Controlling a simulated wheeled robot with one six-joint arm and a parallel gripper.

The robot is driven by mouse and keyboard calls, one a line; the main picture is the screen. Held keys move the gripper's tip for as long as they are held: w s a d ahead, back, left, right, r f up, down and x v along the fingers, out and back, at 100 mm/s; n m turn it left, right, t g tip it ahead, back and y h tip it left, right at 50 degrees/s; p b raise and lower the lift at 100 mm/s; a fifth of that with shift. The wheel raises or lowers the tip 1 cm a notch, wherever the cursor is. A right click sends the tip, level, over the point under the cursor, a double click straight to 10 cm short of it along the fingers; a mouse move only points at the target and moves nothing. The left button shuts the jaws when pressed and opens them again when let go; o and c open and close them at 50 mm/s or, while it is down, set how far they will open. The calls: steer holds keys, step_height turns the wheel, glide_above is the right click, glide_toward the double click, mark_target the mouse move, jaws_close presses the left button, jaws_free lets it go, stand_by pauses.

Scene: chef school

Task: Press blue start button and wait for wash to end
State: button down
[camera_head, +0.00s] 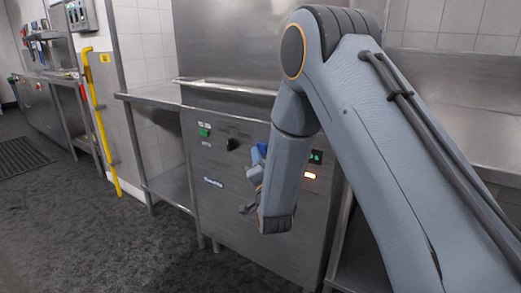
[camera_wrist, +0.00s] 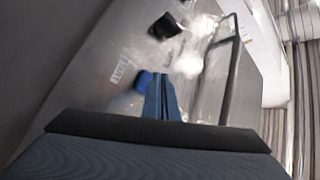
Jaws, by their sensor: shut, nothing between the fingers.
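The blue start button (camera_wrist: 143,80) shows in the wrist view on a grey metal panel, with a small printed label (camera_wrist: 119,69) beside it. My gripper (camera_wrist: 160,80) is shut and empty, its two blue fingers together. Its tips appear right next to the button in the picture; I cannot tell whether they touch it. In the head view my arm reaches down to the steel washing machine's front panel (camera_head: 225,180) and hides part of it. A blue patch shows there by my wrist, but I cannot tell if it is button or finger.
A steel side table (camera_head: 155,97) stands to the left, with a yellow pole (camera_head: 102,125) beyond.

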steer(key=shift+s, duration=0.1)
steer(key=s+a, duration=0.1)
steer(key=s, duration=0.2)
steer(key=s+a+p, duration=0.1)
steer(key=shift+s+a, duration=0.15)
steer(key=shift+a, duration=0.15)
stand_by(0.4)
stand_by(0.5)
